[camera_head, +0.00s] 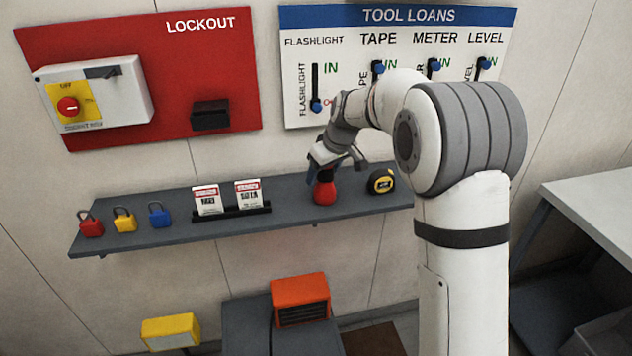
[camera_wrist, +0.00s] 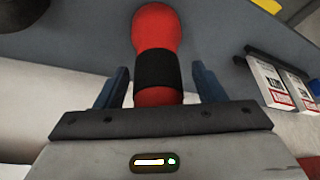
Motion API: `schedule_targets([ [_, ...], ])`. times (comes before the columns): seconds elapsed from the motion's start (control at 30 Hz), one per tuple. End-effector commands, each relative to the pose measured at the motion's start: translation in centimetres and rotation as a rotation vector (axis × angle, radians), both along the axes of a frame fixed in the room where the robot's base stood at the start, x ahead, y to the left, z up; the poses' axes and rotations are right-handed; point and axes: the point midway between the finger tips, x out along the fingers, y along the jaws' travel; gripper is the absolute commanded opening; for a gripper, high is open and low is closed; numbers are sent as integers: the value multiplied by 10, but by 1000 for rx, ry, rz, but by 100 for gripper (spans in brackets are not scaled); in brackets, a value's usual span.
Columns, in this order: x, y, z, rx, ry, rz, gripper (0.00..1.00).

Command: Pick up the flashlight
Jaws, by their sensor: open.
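The red flashlight (camera_head: 324,190) with a black band stands on the grey shelf, right of the tag holder. In the wrist view the flashlight (camera_wrist: 156,32) lies between the two blue fingers of my gripper (camera_wrist: 155,88). The fingers are apart, with a visible gap on each side of the flashlight. In the head view my gripper (camera_head: 323,170) is at the flashlight's upper part and hides some of it.
The shelf (camera_head: 288,218) also bears a yellow tape measure (camera_head: 381,182) close on the right, a tag holder (camera_head: 232,214), and red (camera_head: 90,228), yellow (camera_head: 124,224) and blue (camera_head: 159,218) padlocks. The tool loans board (camera_head: 297,60) hangs behind my arm.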

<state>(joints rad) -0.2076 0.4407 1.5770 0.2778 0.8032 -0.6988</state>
Motion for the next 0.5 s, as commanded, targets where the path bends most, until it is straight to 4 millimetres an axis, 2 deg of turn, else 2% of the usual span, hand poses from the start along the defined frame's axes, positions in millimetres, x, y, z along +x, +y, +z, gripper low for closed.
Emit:
schedule_targets([
  [0.23, 0, 2, -2, 0, 0, 1, 63],
  [0.5, 0, 2, -2, 0, 0, 2, 42],
])
